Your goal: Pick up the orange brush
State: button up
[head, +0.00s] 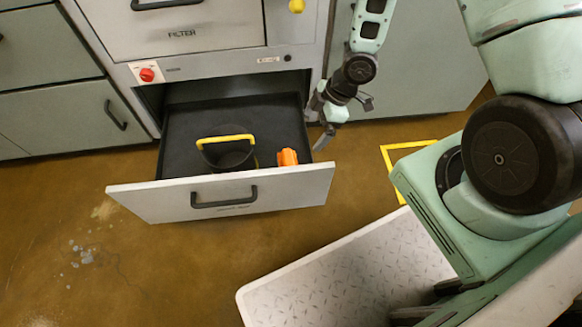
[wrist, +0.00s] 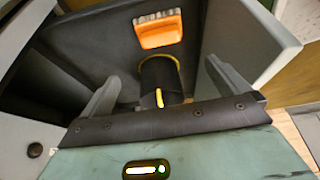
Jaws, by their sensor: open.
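The orange brush (head: 287,157) lies in the right part of the open drawer (head: 158,192). My gripper (head: 330,118) is at the drawer's right side in the head view, to the right of and apart from the brush. In the wrist view my gripper (wrist: 160,78) has its two fingers wide apart with nothing held. A black container (wrist: 158,72) with yellow edging shows between the fingers, beyond them.
The black container (head: 228,158) with a yellow handle stands in the drawer, left of the brush. The drawer front and side walls rise around both. The cabinet (head: 180,50) marked FILTER is above and behind. Open floor (head: 60,240) lies to the left.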

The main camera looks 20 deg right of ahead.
jog(key=b, duration=0.7)
send_near(291, 160)
jog(key=x, duration=0.5)
jog(key=shift+w, duration=0.1)
jog(key=b+x, duration=0.4)
jog(key=x, duration=0.1)
jog(key=shift+f, duration=0.2)
jog(key=shift+r, duration=0.1)
jog(key=c, duration=0.8)
